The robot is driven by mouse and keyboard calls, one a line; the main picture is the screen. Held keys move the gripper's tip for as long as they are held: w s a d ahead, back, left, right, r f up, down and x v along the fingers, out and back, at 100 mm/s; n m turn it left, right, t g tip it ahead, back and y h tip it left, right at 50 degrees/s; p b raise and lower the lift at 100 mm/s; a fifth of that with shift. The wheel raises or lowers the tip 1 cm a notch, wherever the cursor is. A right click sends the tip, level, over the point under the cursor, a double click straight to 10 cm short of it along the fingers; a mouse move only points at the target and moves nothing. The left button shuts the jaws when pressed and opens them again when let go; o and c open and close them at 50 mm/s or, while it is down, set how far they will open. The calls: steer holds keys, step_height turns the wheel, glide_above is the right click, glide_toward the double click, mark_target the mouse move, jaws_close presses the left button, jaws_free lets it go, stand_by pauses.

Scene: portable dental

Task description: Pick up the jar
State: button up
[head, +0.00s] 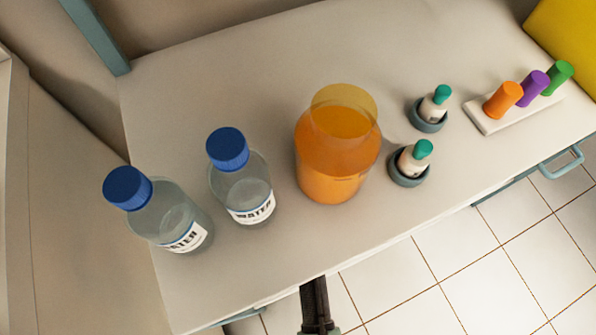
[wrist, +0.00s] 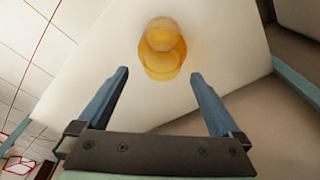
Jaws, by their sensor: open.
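The jar (head: 337,165) is orange and see-through with a yellowish top, and stands upright on the white table in the head view. It also shows in the wrist view (wrist: 161,52), beyond the fingertips and roughly centred between them. My gripper (wrist: 160,74) is open, with its two blue fingers apart and nothing between them. In the head view only a dark part of my arm shows at the bottom edge, below the table's front edge; the fingers cannot be made out there.
Two water bottles with blue caps (head: 227,149) (head: 128,188) stand left of the jar. Two small teal-capped bottles in dark holders (head: 429,125) (head: 408,182) stand close to its right. A white rack (head: 487,123) holds orange, purple and green cylinders. The table front (head: 290,262) is clear.

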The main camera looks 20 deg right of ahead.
step_height(320, 180, down, 7)
steer(key=w+b, duration=0.1)
steer(key=b, duration=0.3)
steer(key=shift+w+d+f, duration=0.15)
steer(key=shift+w+d, duration=0.05)
steer(key=shift+d, duration=0.2)
jaws_close()
